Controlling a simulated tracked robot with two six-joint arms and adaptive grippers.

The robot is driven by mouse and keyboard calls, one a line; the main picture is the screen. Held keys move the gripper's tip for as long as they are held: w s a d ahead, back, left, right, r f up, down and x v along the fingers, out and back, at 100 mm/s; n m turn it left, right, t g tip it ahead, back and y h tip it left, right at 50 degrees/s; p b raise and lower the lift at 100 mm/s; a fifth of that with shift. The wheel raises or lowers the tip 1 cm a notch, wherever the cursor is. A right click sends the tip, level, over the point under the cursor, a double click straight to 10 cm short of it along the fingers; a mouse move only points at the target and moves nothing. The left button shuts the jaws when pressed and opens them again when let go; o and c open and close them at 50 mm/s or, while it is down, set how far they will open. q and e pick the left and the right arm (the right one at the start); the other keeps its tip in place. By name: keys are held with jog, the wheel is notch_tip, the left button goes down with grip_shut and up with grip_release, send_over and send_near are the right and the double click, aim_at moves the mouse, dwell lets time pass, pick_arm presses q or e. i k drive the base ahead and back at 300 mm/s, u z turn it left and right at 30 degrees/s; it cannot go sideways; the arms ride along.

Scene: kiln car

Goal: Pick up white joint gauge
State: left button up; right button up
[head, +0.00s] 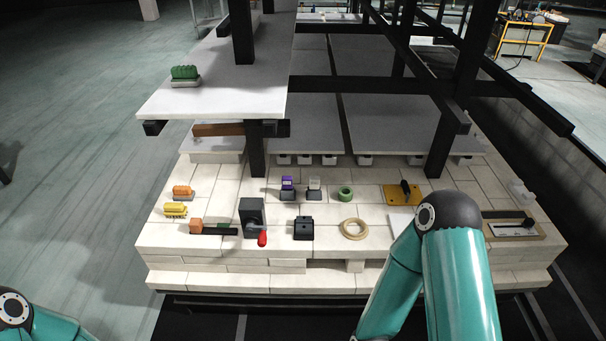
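A small white block (314,184) sits on a dark stand on the pale brick deck, just right of a purple block (287,183) on a similar stand. Another white piece (521,190) lies near the deck's right edge. A white flat piece (512,230) lies in a wooden-framed tray (487,237) at the right front. I cannot tell for sure which of these is the white joint gauge. My teal arms show at the lower left and lower right, but neither gripper is in view.
A green ring (346,193), tan ring (354,229), black block (303,228), red-handled dark tool (252,217) and yellow board (404,194) lie on the deck. Orange and yellow brushes (176,210) are left. A black post (257,150) and grey shelf (215,85) stand behind.

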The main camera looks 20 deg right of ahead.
aim_at(313, 181)
jog(key=i, duration=1.35)
jog(key=z, duration=0.05)
